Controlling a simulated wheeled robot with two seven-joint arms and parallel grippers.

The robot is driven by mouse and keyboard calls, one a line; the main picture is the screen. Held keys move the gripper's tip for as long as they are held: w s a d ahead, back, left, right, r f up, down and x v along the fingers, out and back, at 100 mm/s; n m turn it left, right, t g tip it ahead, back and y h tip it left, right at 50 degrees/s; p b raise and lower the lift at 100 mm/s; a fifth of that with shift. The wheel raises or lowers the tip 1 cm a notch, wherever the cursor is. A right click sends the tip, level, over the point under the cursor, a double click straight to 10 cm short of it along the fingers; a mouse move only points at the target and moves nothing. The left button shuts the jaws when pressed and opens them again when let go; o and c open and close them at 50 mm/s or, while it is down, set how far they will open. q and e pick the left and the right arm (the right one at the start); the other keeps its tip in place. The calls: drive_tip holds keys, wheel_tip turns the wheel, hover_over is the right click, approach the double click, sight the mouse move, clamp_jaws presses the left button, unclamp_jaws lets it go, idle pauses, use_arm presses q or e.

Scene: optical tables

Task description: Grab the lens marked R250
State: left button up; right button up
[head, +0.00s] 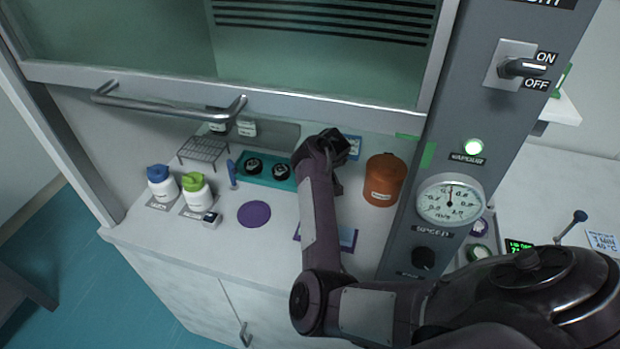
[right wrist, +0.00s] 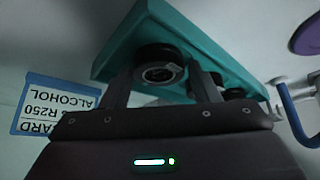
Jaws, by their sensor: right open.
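A teal tray (head: 257,180) stands on the worktop inside the hood. Two black round lenses, a left one (head: 253,166) and a right one (head: 281,171), sit on it in the head view. My right gripper (head: 333,148) is at the tray's right end and hides part of it. In the right wrist view, the gripper (right wrist: 160,88) is open, with a black lens (right wrist: 160,66) on the teal tray (right wrist: 190,30) showing between its fingers. Contact cannot be told. Another lens (right wrist: 235,93) shows further right, partly hidden. No R250 mark is readable on any lens.
A blue-edged card (right wrist: 50,105) reads R250 and ALCOHOL upside down. An orange jar (head: 384,180) stands right of my arm. Left are a wire rack (head: 203,150), a blue-capped bottle (head: 161,184), a green-capped bottle (head: 196,190) and a purple disc (head: 254,214). The raised sash handle (head: 170,106) crosses above.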

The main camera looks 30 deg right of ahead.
drive_tip(key=c, duration=0.6)
